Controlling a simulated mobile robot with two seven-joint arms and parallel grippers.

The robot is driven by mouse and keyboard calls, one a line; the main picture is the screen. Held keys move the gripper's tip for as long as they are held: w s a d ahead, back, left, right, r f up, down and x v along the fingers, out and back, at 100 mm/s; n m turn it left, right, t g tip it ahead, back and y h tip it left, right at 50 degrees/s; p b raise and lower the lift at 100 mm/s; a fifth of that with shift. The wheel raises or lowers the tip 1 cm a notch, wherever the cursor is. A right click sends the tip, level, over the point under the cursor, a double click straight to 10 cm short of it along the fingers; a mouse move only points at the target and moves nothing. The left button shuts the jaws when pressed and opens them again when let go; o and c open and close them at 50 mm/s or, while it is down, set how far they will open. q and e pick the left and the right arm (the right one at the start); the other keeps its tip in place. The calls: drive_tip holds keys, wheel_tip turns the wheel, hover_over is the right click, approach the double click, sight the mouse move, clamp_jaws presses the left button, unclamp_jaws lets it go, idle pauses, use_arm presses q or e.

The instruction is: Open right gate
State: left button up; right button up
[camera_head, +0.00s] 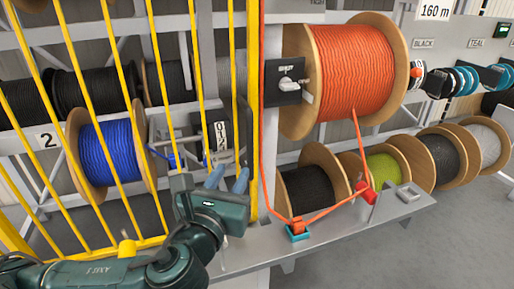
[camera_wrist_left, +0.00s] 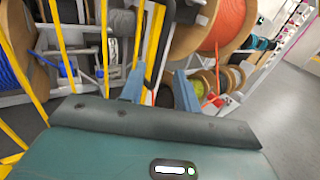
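A gate of yellow bars (camera_head: 128,85) stands in front of the reels on the left of the head view, and its bars also show in the wrist view (camera_wrist_left: 105,40). A thick yellow upright (camera_head: 253,100) stands at its right side. My left gripper (camera_head: 228,179) is just left of this upright, low down, with its two blue-grey fingers pointing up and apart. The wrist view shows the same fingers (camera_wrist_left: 160,90) spread, with a yellow upright beyond the gap. I cannot tell whether a bar lies between them. My right gripper is not in view.
A blue reel (camera_head: 108,153) sits behind the bars. A large orange reel (camera_head: 352,75) is to the right, its cable running down to a guide on the grey ledge (camera_head: 340,235). A black switch box (camera_head: 287,82) is beside the upright. Floor is clear at lower right.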

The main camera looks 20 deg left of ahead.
sight(249, 145)
use_arm(q)
drive_tip(key=w+b, duration=0.5)
drive_tip(key=w, duration=0.6)
drive_tip(key=shift+w+b, duration=0.25)
drive_tip(key=shift+b, duration=0.15)
drive_tip(key=shift+w, duration=0.45)
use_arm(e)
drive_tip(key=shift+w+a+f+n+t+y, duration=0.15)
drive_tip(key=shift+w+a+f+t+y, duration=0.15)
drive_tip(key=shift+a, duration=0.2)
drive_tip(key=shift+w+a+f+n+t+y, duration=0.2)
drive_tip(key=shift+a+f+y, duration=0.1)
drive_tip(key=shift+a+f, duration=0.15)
use_arm(q)
clamp_jaws()
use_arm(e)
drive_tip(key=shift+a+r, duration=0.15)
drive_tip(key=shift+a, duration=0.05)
